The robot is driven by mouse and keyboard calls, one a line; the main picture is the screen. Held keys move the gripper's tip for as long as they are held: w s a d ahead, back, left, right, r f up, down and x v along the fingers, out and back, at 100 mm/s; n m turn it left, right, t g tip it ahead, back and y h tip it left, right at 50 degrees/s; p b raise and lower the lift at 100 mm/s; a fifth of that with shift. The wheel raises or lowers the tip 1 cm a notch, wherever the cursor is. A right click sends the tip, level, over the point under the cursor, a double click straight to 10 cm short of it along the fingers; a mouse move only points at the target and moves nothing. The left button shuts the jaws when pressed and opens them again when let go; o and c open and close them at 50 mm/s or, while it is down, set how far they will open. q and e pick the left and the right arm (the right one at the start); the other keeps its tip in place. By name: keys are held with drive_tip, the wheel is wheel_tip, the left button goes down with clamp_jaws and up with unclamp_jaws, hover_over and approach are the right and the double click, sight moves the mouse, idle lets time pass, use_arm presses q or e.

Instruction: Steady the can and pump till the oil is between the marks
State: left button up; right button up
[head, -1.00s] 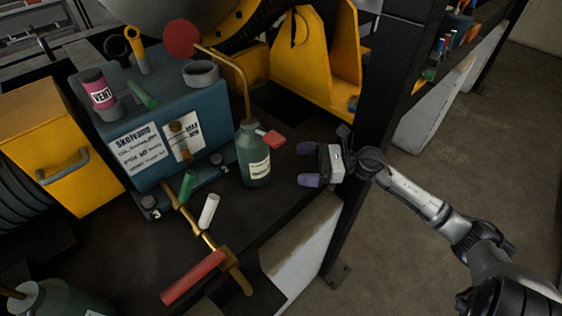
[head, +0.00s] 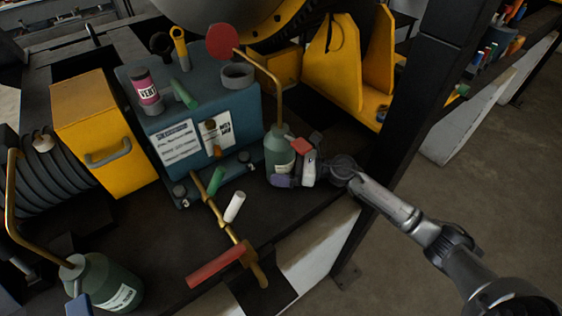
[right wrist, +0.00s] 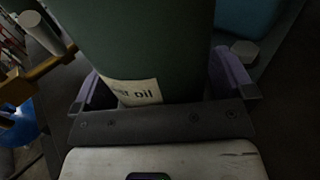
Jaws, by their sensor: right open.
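A green oil can (head: 280,150) with a red lever (head: 300,146) and a long bent brass spout (head: 275,82) stands at the right end of a blue box (head: 160,128). The spout tip reaches up near a grey round cup (head: 238,75) and a red disc on the box top. My right gripper (head: 296,162) is around the can's body with its purple fingers apart. In the right wrist view the can, with a label ending in "oil", stands between the fingers (right wrist: 163,88). Whether they touch it, I cannot tell. The oil level and marks cannot be made out.
Brass pipework with a red handle (head: 215,267) lies in front of the box. A second green can (head: 108,285) with a blue lever stands at lower left. A yellow cabinet (head: 100,135) is left of the box; a dark post (head: 415,100) rises at right.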

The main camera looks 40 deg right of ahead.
drive_tip(key=shift+a, duration=0.1)
drive_tip(key=c, duration=1.4)
idle(0.6)
